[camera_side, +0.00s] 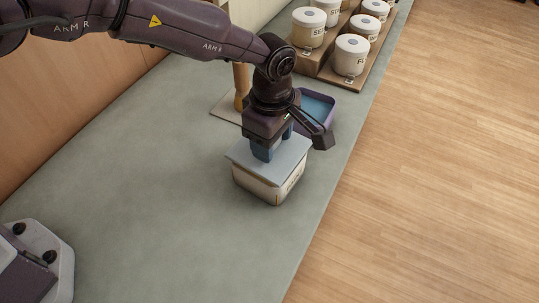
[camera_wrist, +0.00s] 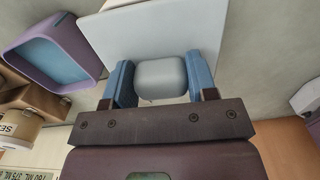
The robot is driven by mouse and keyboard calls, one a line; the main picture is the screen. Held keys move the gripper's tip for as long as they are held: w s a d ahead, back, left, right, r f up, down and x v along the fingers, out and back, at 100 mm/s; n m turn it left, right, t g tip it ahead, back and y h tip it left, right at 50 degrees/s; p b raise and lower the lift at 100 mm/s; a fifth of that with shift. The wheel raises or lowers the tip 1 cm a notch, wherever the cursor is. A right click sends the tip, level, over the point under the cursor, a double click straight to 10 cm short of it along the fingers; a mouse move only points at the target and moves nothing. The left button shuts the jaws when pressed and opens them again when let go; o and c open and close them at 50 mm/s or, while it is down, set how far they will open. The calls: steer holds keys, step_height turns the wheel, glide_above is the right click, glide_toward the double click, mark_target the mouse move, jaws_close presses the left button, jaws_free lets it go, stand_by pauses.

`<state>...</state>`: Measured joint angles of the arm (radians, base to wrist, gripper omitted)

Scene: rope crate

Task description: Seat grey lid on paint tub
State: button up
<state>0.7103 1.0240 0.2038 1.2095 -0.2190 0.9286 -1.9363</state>
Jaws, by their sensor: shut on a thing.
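The paint tub (camera_side: 256,188) is a cream box with dark print on its side, standing on the grey-green worktop. The grey lid (camera_side: 291,153) is a flat square plate lying over the tub's top, its left corner jutting past the tub. I cannot tell whether it touches the rim all round. In the wrist view the lid (camera_wrist: 150,35) fills the upper middle, with a rounded grey knob (camera_wrist: 161,73). My gripper (camera_side: 266,153) points down over the lid. Its blue fingers, also in the wrist view (camera_wrist: 161,86), are shut on the knob from both sides. The tub's rim is mostly hidden.
A purple tray with a blue inside (camera_side: 318,107) stands just behind the tub. A wooden post (camera_side: 241,84) on a base is at the back left. Several lidded jars (camera_side: 350,55) stand on wooden steps behind.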

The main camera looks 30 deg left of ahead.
steer(key=shift+f, duration=0.8)
stand_by(0.7)
steer(key=o, duration=1.2)
step_height(320, 180, up, 13)
